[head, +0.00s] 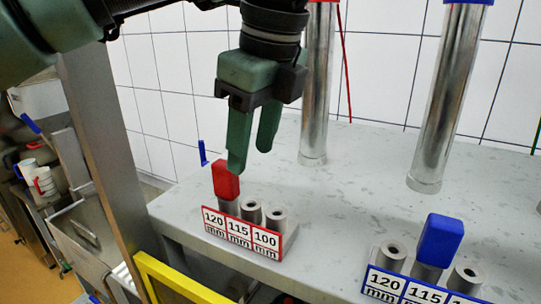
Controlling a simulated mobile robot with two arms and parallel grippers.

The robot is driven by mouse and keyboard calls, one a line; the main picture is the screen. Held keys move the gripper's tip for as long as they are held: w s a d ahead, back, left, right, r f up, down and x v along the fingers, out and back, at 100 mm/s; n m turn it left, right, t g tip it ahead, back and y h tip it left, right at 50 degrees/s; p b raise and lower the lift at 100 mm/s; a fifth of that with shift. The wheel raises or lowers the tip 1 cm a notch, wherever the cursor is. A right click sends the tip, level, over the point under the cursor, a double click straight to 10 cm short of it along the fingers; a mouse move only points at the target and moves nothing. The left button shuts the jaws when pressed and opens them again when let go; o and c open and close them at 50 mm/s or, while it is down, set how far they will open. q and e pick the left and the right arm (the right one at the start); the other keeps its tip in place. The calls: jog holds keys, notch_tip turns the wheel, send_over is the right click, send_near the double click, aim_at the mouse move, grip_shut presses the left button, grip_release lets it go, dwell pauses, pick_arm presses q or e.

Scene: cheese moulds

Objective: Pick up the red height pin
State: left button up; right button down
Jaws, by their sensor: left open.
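The red height pin (226,180) stands upright in the holder tube above the "120 mm" label of the red-framed rack (243,233). The two other tubes in that rack, labelled 115 and 100, show empty bores. My left gripper (251,163) points downward with its fingers apart, just above and slightly right of the red pin. One fingertip overlaps the pin's top in the picture; I cannot tell whether they touch. Nothing is between the fingers. My right gripper is not in view.
A blue pin (440,241) stands in a blue-framed rack (411,290) at the lower right. Two metal columns (317,90) (444,100) rise above the grey counter (340,195). A yellow frame (172,281) and a steel post (105,150) are at the left.

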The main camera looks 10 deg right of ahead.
aim_at(221, 163)
pick_arm(q)
jog(key=shift+n+y, duration=0.5)
jog(key=shift+y, duration=0.4)
jog(key=a, duration=0.1)
jog(key=w+a+f, duration=0.1)
jog(key=a, duration=0.1)
jog(key=a+f, duration=0.1)
jog(key=shift+w+a+f+p, duration=0.2)
jog(key=shift+f+p, duration=0.05)
jog(key=shift+p, duration=0.1)
jog(key=shift+f+p, duration=0.3)
jog(key=shift+f, duration=0.1)
jog(key=f+p, duration=0.1)
jog(key=w+f+p, duration=0.1)
jog(key=f, duration=0.1)
jog(key=shift+a, duration=0.1)
jog(key=shift+a+f, duration=0.25)
jog(key=shift+f, duration=0.2)
jog(key=shift+c, duration=0.4)
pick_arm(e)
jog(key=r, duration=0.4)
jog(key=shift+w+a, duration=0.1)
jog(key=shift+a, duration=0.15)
